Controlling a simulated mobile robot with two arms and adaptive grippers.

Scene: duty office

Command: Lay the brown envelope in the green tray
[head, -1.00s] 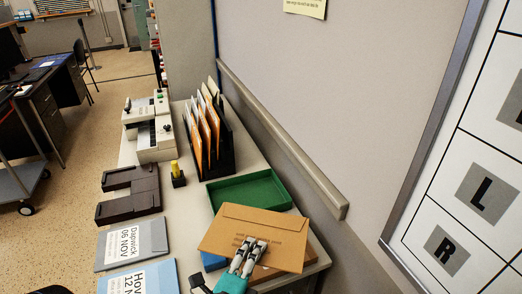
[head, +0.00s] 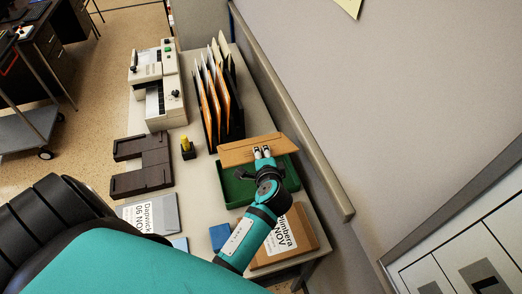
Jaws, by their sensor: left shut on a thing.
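The brown envelope (head: 236,152) is held by its near edge in my left gripper (head: 264,153), which is shut on it. The envelope is seen at a slant, over the far part of the green tray (head: 234,192). I cannot tell whether it touches the tray. The tray lies on the table by the wall, and my left gripper and wrist hide part of its middle and right side. No second gripper shows.
A black sorter (head: 235,124) with upright envelopes stands just behind the tray. A yellow-topped stamp (head: 186,146) and a dark brown organiser (head: 143,163) are to the left. A brown labelled packet (head: 306,232) lies in front. A wall rail (head: 310,150) runs along the right.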

